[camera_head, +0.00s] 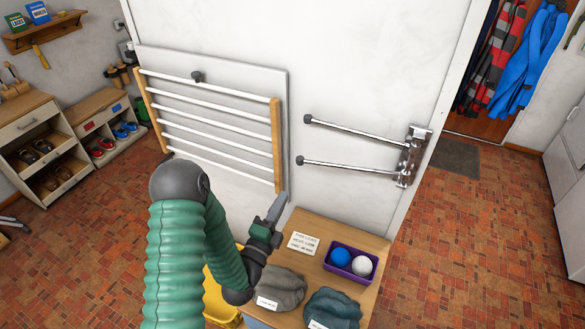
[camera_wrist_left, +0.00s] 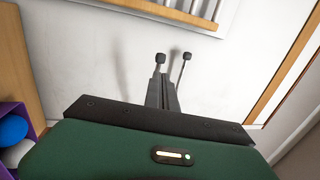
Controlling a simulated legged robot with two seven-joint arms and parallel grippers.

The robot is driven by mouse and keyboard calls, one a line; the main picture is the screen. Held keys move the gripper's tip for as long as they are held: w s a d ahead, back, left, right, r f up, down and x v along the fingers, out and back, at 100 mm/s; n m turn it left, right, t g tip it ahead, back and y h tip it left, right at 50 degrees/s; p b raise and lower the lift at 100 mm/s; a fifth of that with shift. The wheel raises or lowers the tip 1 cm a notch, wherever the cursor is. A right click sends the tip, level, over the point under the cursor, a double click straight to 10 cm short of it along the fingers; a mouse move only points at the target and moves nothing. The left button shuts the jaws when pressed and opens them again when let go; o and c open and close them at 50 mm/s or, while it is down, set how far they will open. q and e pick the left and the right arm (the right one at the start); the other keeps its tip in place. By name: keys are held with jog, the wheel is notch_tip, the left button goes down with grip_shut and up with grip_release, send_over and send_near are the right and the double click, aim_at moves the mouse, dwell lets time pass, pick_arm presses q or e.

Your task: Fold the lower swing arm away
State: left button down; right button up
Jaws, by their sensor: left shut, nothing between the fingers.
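Two chrome swing arms with black end knobs reach left from a chrome bracket (camera_head: 410,155) on the white wall. The lower swing arm (camera_head: 345,168) lies below the upper swing arm (camera_head: 350,131), about parallel to it. My left gripper (camera_head: 280,204) is shut and empty, below and left of the lower arm's knob, apart from it. In the left wrist view the lower arm's knob (camera_wrist_left: 160,58) shows just beyond my fingertips (camera_wrist_left: 160,82), which hide part of its bar. The upper arm's knob (camera_wrist_left: 187,56) is to its right. My right gripper is out of view.
A drying rack (camera_head: 215,135) with wooden sides hangs left of the arms. Below stands a wooden-topped cabinet (camera_head: 345,240) with a purple box (camera_head: 338,272) of balls and folded caps (camera_head: 280,285). The wall between rack and bracket is otherwise bare.

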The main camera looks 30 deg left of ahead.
pick_arm(q)
jog(key=p+x, duration=0.4)
jog(key=x, duration=0.6)
jog(key=shift+a, duration=0.1)
jog(key=shift+w+f, duration=0.1)
jog(key=w+a+m+h+b, duration=0.1)
jog(key=w+a+h+b, duration=0.1)
jog(key=w+b, duration=0.4)
jog(key=shift+w+a+r+h, duration=0.2)
jog(key=shift+w+r+h, duration=0.15)
jog(key=shift+w, duration=0.2)
jog(key=shift+b, duration=0.3)
jog(key=shift+a, duration=0.1)
